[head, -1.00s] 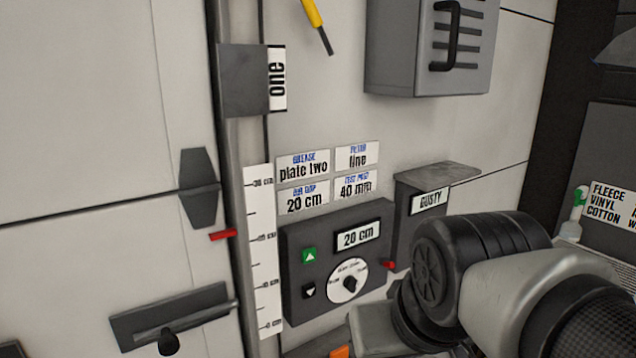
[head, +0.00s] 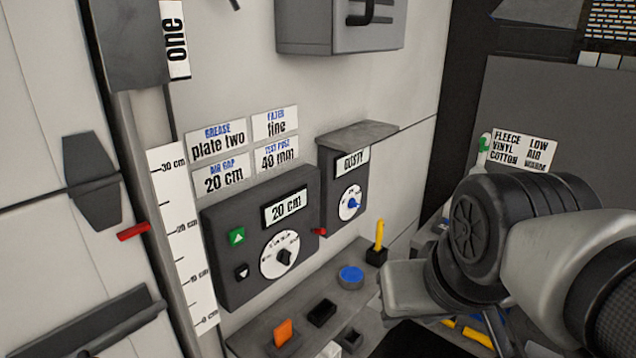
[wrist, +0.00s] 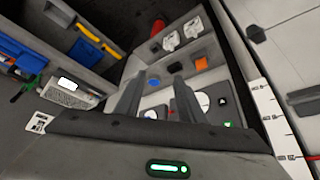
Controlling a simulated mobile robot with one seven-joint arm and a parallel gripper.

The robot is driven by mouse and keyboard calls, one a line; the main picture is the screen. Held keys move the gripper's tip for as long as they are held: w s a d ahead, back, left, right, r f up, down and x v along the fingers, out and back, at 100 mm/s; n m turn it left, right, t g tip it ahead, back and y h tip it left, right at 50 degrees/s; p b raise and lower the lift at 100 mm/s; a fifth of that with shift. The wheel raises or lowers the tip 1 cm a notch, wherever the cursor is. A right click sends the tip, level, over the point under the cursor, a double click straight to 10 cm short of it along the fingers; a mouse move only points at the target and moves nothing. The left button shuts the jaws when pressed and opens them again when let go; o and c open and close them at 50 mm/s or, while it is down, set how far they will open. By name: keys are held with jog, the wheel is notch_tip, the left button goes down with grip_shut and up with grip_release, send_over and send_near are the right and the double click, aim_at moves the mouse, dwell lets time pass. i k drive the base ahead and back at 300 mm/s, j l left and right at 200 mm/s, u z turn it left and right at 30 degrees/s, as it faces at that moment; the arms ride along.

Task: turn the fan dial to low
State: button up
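The dial with a blue knob (head: 352,203) is on a dark box below a display that seems to read "GUSTY". Its white face has markings too small to read. A second dial, with a black knob (head: 285,257), is on the box showing "20 cm". In the wrist view, my gripper (wrist: 158,88) is open with two grey fingers apart and nothing between them. The blue knob (wrist: 150,114) seems to show low between the fingers, beyond the gripper's edge.
A shelf (head: 268,318) below the boxes holds an orange block (head: 283,332), a blue-topped round piece (head: 351,275) and a yellow stick in a black holder (head: 377,250). A red peg (head: 319,231) sticks out between the boxes. A ruler (head: 183,235) stands at left.

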aim_at(352, 204)
jog(key=i+l, duration=0.3)
jog(key=l, duration=0.15)
jog(key=i+l+u, duration=0.15)
jog(key=i+l, duration=0.15)
jog(key=l, duration=0.15)
jog(key=i+z, duration=0.1)
